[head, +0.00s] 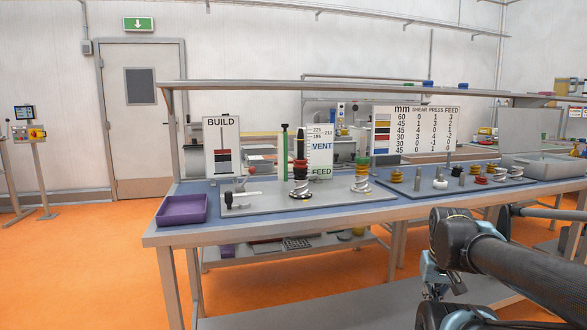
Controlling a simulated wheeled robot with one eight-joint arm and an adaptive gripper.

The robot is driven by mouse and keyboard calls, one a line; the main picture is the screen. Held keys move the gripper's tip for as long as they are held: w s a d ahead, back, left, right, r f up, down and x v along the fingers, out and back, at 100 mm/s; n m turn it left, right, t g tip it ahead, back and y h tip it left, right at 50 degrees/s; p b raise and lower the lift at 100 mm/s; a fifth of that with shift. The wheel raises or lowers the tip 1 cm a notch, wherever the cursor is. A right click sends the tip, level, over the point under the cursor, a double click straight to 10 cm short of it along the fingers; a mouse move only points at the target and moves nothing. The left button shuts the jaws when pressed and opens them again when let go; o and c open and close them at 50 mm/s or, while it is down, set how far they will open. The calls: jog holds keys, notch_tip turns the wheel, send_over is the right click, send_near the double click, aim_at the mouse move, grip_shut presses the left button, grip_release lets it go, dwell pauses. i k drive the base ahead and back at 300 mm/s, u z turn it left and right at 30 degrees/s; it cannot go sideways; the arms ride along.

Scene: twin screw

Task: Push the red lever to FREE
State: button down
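I cannot make out a red lever or a FREE label at this size. A grey plate (330,195) on the blue-topped bench carries a small lever-like part with a pale handle (246,194) at its left end. On the plate stand a black spindle with red and white rings (300,181) and a spring stack with green and yellow parts (362,176). My arm comes in from the right, in front of the bench. My gripper (445,284) is low at the lower right, apart from the plate; its fingers are not clear.
A purple tray (182,209) sits at the bench's left end. A BUILD sign (222,146), a VENT/FEED scale (320,152) and a number chart (415,130) stand behind the plate. Orange floor (80,270) is clear at left.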

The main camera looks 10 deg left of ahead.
aim_at(252, 170)
jog(key=z, duration=0.55)
jog(key=k, duration=1.15)
jog(key=u, duration=1.05)
jog(key=i, duration=1.05)
jog(key=z, duration=0.1)
